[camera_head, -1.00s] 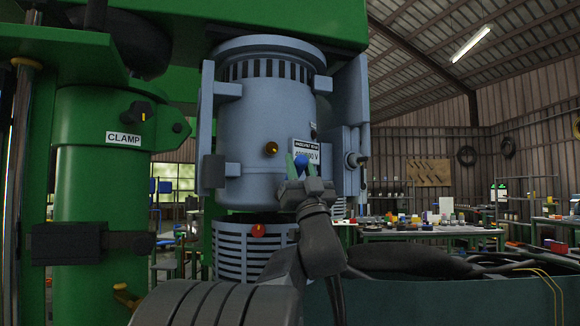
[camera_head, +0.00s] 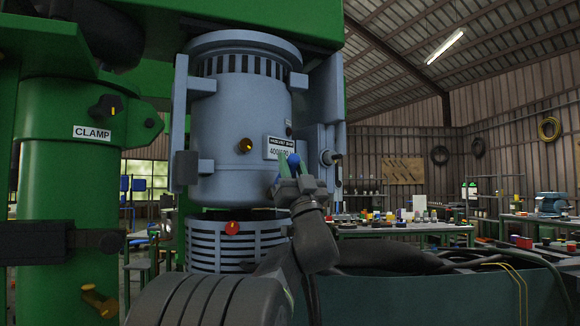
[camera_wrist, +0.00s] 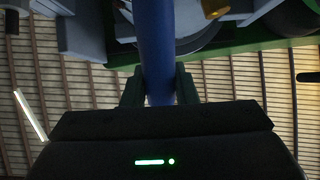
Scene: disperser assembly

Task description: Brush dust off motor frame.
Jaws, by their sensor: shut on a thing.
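The motor frame (camera_head: 235,125) is a grey-blue cylinder with a slotted top, mounted upright on the green machine. A voltage label (camera_head: 279,148) is on its right front. My gripper (camera_head: 289,164) is in front of the motor's lower right side, just below the label. In the wrist view, my gripper (camera_wrist: 159,88) is shut on a blue rod-like handle (camera_wrist: 155,40), which looks like the brush. It runs up past the top edge, so its bristles are out of view. I cannot tell whether the brush touches the motor. No dust can be made out.
A green column (camera_head: 70,190) with a CLAMP label and knob stands left of the motor. A slotted grey ring with a red knob (camera_head: 232,228) is below the motor. A grey terminal box (camera_head: 318,150) juts out on the right. Cluttered workbenches (camera_head: 400,228) stand farther back.

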